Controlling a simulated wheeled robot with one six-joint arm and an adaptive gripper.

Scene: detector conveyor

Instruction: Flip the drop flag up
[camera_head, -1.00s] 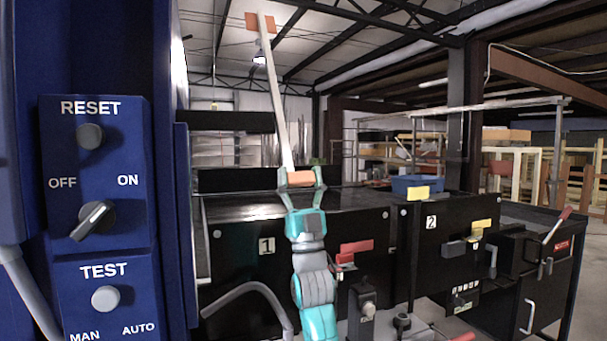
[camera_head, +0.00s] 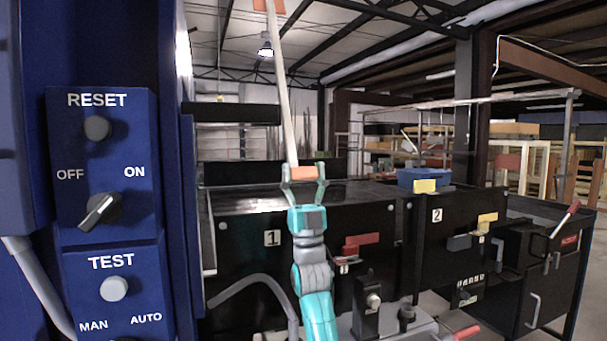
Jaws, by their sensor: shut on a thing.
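My gripper (camera_head: 305,183) is shut on the orange lower end of a long pale wand (camera_head: 284,95). The wand stands nearly upright, leaning a little left, and its orange top is cut off by the upper picture edge. A red flag-like piece (camera_head: 363,239) is on the black front beside plate 1, right of my wrist and apart from it. A yellow piece (camera_head: 487,218) is on the front beside plate 2. No label shows which is the drop flag.
A blue control panel (camera_head: 74,218) with knobs and buttons stands close at the left. The black conveyor cabinets (camera_head: 262,210) run across the middle. A blue bin (camera_head: 413,179) sits on top near plate 2. A red-tipped lever (camera_head: 566,218) is at the far right.

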